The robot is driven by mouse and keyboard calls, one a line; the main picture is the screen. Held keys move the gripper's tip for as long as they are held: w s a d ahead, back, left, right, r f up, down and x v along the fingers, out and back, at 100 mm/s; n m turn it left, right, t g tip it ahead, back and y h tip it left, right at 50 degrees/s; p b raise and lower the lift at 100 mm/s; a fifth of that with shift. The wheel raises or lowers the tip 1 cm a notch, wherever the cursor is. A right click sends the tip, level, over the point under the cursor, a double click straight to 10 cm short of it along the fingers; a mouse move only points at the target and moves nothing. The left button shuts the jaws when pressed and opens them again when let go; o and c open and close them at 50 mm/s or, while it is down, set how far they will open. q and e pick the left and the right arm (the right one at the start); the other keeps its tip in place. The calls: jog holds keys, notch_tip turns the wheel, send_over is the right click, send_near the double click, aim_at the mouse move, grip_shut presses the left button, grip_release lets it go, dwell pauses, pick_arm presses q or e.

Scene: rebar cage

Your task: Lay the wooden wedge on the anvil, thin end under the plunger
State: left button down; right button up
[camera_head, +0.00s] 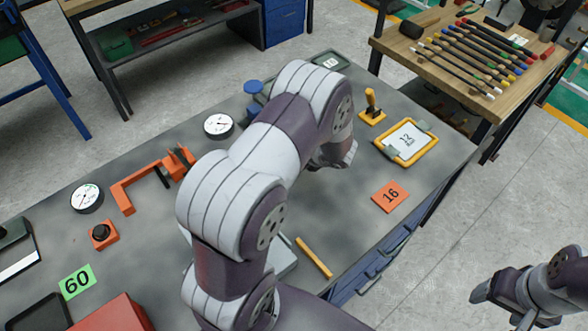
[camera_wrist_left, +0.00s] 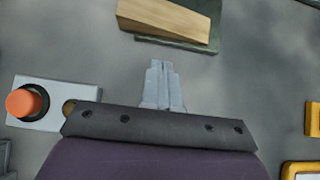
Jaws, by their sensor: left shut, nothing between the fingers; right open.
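The wooden wedge (camera_wrist_left: 163,20) shows in the left wrist view at the top, lying on a dark grey-green plate (camera_wrist_left: 205,45). I cannot make the wedge out in the head view, where my left arm covers part of the bench. My left gripper (camera_wrist_left: 161,66) is shut and empty, its tips a little short of the plate's near edge in that picture; the head view hides it behind the arm. My right gripper (camera_head: 499,303) is open and empty, off the bench at the lower right. I cannot tell surely which part is the anvil or plunger.
The grey bench holds an orange bracket (camera_head: 124,194), dial gauges (camera_head: 219,125), a yellow-framed tray (camera_head: 405,141), an orange 16 card (camera_head: 390,196) and a yellow stick (camera_head: 314,257). An orange button (camera_wrist_left: 24,103) sits left of my left gripper. Bench surface around the 16 card is clear.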

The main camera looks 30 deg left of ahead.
pick_arm(q)
jog(key=shift+w+a+p, duration=0.2)
jog(key=shift+a+p, duration=0.05)
jog(key=shift+a, duration=0.35)
jog(key=shift+w+a+p, duration=0.2)
jog(key=shift+a, duration=0.4)
jog(key=shift+a+r, duration=0.15)
jog(key=shift+a, duration=0.35)
jog(key=shift+w+a+f, duration=0.1)
jog(key=shift+a+f, duration=0.1)
jog(key=shift+a, duration=0.25)
jog(key=a, duration=0.2)
jog(key=w+a+b, duration=0.1)
jog(key=a, duration=0.1)
jog(key=shift+w+a+b, duration=0.15)
jog(key=shift+a+b, duration=0.1)
jog(key=shift+b, duration=0.05)
jog(key=shift+w+a, duration=0.1)
jog(key=shift+a, duration=0.4)
jog(key=shift+d, duration=0.1)
